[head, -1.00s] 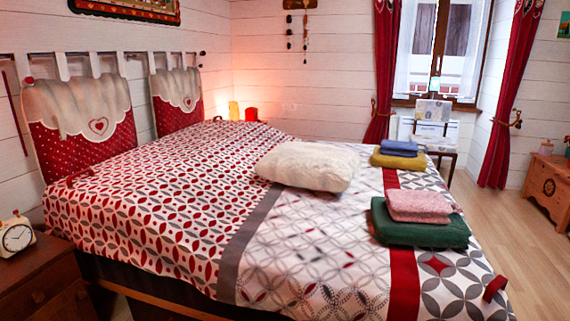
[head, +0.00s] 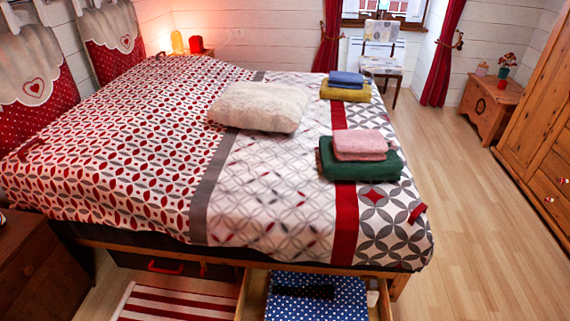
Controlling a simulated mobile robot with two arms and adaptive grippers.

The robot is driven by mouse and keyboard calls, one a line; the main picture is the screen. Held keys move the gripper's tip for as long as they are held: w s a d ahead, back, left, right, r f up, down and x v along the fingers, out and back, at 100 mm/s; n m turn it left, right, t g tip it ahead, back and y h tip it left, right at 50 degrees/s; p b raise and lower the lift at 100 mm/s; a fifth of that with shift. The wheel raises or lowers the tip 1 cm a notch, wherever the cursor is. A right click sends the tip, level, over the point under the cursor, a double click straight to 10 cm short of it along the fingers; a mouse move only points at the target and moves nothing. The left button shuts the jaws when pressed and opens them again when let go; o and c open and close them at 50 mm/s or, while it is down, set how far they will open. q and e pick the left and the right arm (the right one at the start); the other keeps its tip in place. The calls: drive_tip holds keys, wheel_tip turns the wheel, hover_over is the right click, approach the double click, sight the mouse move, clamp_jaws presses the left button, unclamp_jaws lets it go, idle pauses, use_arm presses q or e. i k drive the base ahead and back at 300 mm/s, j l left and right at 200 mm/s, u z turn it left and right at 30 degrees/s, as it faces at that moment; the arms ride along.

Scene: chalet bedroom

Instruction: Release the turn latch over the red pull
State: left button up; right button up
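A red pull (head: 166,267) shows low on the dark front of the bed's underside, just below the bed frame's wooden rail (head: 150,249). The turn latch over it is too small or too dark to make out. Neither of my grippers is in view.
An open drawer (head: 252,296) sticks out right of the red pull, with a blue polka-dot item (head: 315,304) inside. A red-and-white striped rug (head: 175,304) lies below the pull. A dark wooden nightstand (head: 35,265) stands at left. The floor (head: 470,210) right of the bed is clear.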

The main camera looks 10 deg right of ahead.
sight(204, 268)
drive_tip(key=k+z, duration=0.25)
drive_tip(key=k, duration=0.35)
drive_tip(key=k+z, duration=0.25)
drive_tip(key=k, duration=0.3)
drive_tip(key=i+j, duration=0.25)
drive_tip(key=i+j+z, duration=0.15)
drive_tip(key=j, duration=0.25)
drive_tip(key=i+j, duration=0.35)
drive_tip(key=i+j+z, duration=0.15)
drive_tip(key=i+j, duration=0.3)
drive_tip(key=j, duration=0.3)
drive_tip(key=i+j+z, duration=0.15)
drive_tip(key=j, duration=0.2)
drive_tip(key=i+j, duration=0.25)
drive_tip(key=j, duration=0.15)
drive_tip(key=z, duration=0.05)
